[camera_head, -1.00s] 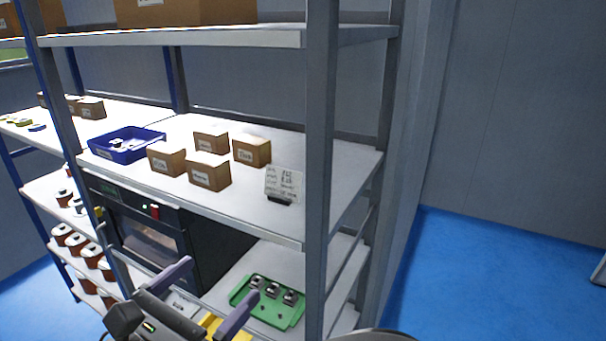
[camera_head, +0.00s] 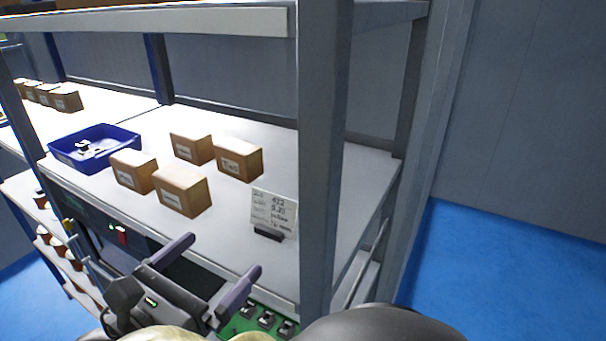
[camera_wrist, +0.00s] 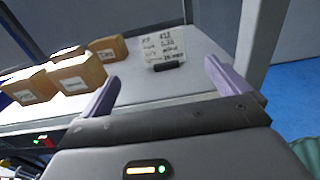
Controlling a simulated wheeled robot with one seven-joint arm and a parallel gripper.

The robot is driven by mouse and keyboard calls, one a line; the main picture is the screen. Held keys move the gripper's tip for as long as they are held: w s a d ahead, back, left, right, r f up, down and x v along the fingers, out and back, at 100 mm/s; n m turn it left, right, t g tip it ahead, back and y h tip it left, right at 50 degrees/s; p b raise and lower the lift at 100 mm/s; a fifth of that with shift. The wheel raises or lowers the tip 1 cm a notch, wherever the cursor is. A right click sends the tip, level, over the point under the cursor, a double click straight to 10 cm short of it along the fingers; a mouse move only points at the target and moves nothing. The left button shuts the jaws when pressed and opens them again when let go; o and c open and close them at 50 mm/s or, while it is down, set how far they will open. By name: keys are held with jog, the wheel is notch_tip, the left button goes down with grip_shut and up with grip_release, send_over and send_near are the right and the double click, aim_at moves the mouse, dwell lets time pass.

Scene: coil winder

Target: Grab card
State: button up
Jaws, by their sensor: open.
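The card (camera_head: 274,210) is white with handwritten dark text. It stands upright in a small dark holder (camera_head: 269,234) near the front edge of the shelf, close to the right post. My gripper (camera_head: 222,257) is open and empty, in front of the shelf edge, lower and to the left of the card. In the wrist view the card (camera_wrist: 165,43) stands beyond my gripper (camera_wrist: 160,88), between the two purple fingers and apart from them.
Several cardboard boxes (camera_head: 183,190) stand left of the card, with a blue bin (camera_head: 97,149) farther left. A grey upright post (camera_head: 322,150) rises just right of the card. A green tray (camera_head: 240,325) with small parts lies on the lower shelf. The shelf behind the card is clear.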

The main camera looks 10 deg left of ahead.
aim_at(273, 202)
jog(key=shift+s, duration=0.15)
jog(key=p+x, duration=0.2)
jog(key=x, duration=1)
jog(key=shift+d+r+p, duration=0.1)
jog(key=shift+p, duration=0.3)
jog(key=x, duration=0.1)
jog(key=p+x, duration=0.1)
jog(key=x, duration=0.1)
jog(key=p+x, duration=0.1)
jog(key=shift+d+r, duration=0.1)
jog(key=shift+r, duration=0.25)
jog(key=shift+w+d+f, duration=0.15)
jog(key=shift+w, duration=0.5)
jog(key=shift+s, duration=0.1)
jog(key=shift+c, duration=0.2)
jog(key=c, duration=0.9)
jog(key=shift+o, duration=0.2)
